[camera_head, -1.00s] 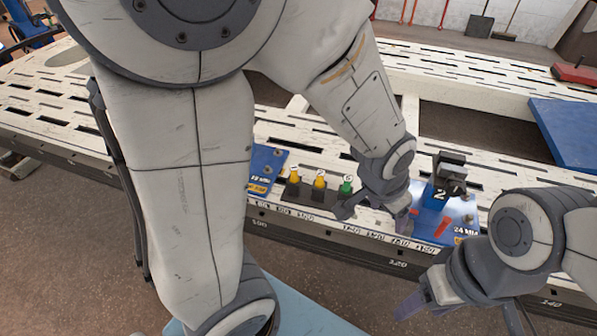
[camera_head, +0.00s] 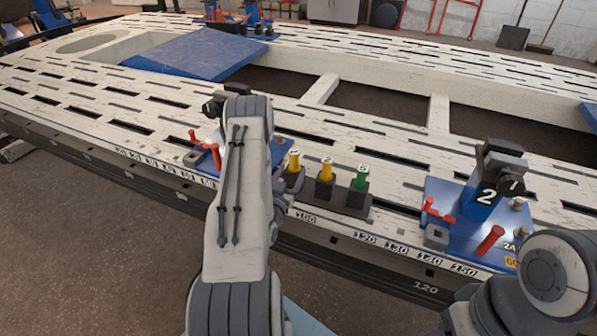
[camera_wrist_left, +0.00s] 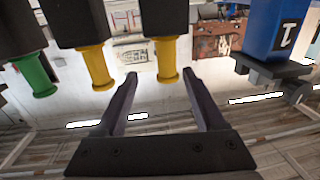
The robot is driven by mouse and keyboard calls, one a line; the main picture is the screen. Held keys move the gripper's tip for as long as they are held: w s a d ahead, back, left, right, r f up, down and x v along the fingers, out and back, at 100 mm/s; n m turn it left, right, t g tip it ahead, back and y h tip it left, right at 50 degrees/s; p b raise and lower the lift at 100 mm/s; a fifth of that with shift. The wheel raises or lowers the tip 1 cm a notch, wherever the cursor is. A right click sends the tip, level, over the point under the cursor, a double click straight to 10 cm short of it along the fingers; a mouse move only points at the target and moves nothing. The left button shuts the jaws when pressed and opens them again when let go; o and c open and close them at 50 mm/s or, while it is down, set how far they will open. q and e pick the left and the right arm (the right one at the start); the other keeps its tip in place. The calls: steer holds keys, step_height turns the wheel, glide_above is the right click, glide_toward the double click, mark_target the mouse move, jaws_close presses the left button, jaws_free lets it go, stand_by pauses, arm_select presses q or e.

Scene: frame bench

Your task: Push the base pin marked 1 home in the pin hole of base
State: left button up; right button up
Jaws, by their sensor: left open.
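The pin rack shows in the head view with two yellow pins (camera_head: 326,172) and a green pin (camera_head: 361,181) standing in dark blocks. A blue base (camera_head: 208,158) with a red handle is partly hidden behind my left arm. In the left wrist view my left gripper (camera_wrist_left: 159,74) is open and empty, close to the nearer yellow pin (camera_wrist_left: 167,60); contact cannot be told. A blue post (camera_wrist_left: 277,30) bears a mark like an inverted 1. My right gripper is out of view.
Another blue base (camera_head: 462,238), its post marked 2, carries a dark clamp and red parts (camera_head: 490,240) at the right. The slotted white bench (camera_head: 400,150) has wide openings behind. A blue plate (camera_head: 195,52) lies at the back left.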

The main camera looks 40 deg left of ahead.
mark_target(294, 162)
arm_select(q)
steer(key=x, duration=0.2)
steer(key=b+x, duration=0.1)
steer(key=x, duration=0.2)
steer(key=shift+s+a, duration=0.1)
steer(key=shift+a, duration=0.25)
steer(key=b+x, duration=0.1)
steer(key=x, duration=0.3)
steer(key=shift+a+f+b, duration=0.2)
steer(key=shift+a+b, duration=0.05)
steer(key=shift+b, duration=0.1)
steer(key=shift+w+a, duration=0.15)
steer(key=shift+w, duration=0.3)
steer(key=shift+r, duration=0.1)
jaws_close()
